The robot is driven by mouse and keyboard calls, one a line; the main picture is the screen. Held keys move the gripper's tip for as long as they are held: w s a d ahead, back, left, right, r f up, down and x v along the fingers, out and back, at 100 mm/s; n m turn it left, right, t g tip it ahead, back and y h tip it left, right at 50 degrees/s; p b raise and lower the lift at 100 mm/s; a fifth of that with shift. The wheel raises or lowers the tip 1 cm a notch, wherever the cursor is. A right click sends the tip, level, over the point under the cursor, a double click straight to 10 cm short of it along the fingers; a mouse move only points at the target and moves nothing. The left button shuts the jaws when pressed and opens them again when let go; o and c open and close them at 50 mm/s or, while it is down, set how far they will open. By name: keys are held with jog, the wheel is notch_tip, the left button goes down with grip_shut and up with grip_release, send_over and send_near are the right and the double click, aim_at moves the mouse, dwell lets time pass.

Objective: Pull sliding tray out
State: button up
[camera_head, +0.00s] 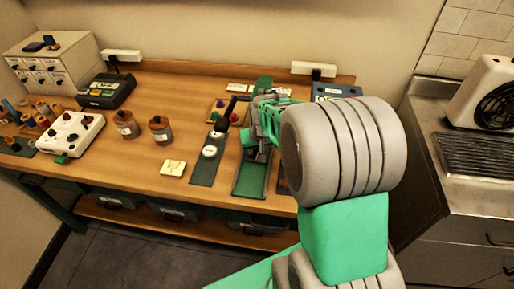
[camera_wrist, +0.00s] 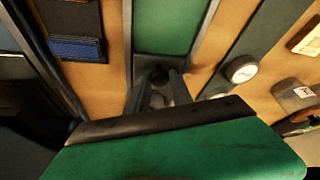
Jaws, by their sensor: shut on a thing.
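A long green track with raised grey rails (camera_head: 250,182) runs from the back of the wooden table towards its front edge. Its green bed also shows at the top of the wrist view (camera_wrist: 165,25). My gripper (camera_head: 260,150) is low over the middle of this track. In the wrist view, my gripper (camera_wrist: 160,92) is shut on a dark knob (camera_wrist: 157,75) at a grey end plate (camera_wrist: 148,62). I take this for the sliding tray's handle. The tray body behind it is mostly hidden by my gripper. The bed in front of the knob is bare.
A dark strip with a white dial (camera_head: 209,151) lies close left of the track. A cream tile (camera_head: 173,168) and jars (camera_head: 160,130) stand farther left. A dark and blue item (camera_wrist: 75,30) lies on the other side. A metal counter (camera_head: 480,170) is at right.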

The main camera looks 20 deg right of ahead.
grip_shut()
dwell(0.8)
